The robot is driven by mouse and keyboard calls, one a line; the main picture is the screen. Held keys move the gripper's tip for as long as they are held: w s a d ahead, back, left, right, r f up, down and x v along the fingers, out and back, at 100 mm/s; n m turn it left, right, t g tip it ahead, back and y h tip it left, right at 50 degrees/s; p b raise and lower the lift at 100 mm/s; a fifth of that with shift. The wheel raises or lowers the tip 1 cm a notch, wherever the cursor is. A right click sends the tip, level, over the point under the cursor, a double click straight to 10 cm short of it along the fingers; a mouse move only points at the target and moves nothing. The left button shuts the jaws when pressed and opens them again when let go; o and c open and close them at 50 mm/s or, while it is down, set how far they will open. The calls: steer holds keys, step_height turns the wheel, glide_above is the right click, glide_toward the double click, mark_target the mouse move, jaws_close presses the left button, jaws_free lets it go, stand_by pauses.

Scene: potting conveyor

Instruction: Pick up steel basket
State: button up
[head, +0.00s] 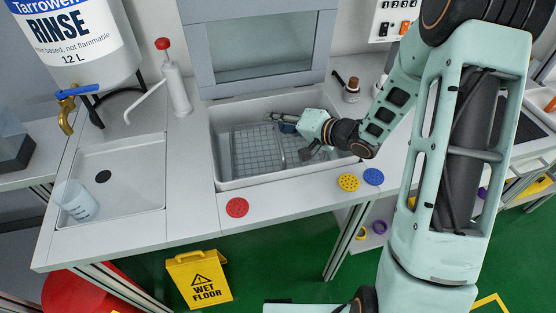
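The steel basket (250,152) is a grey wire mesh basket. It sits inside the white rectangular basin (222,185) in the middle of the worktop. What looks like its thin handle rises near the basket's middle. My gripper (287,137) reaches in from the right over the basket's right part. Its two fingers are spread apart, one towards the back and one towards the front. The handle seems to lie near or between them, but I cannot tell whether they touch it. The basket's right end is partly hidden by my gripper.
A sink (120,180) with a clear beaker (76,201) is at left, below a rinse container (75,40). Red (237,208), yellow (348,182) and blue (373,177) discs lie along the front edge.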

steer(key=shift+w+a+f, duration=0.15)
steer(key=shift+w+a, duration=0.05)
steer(key=shift+a, duration=0.1)
steer(key=shift+c, duration=0.3)
jaws_close()
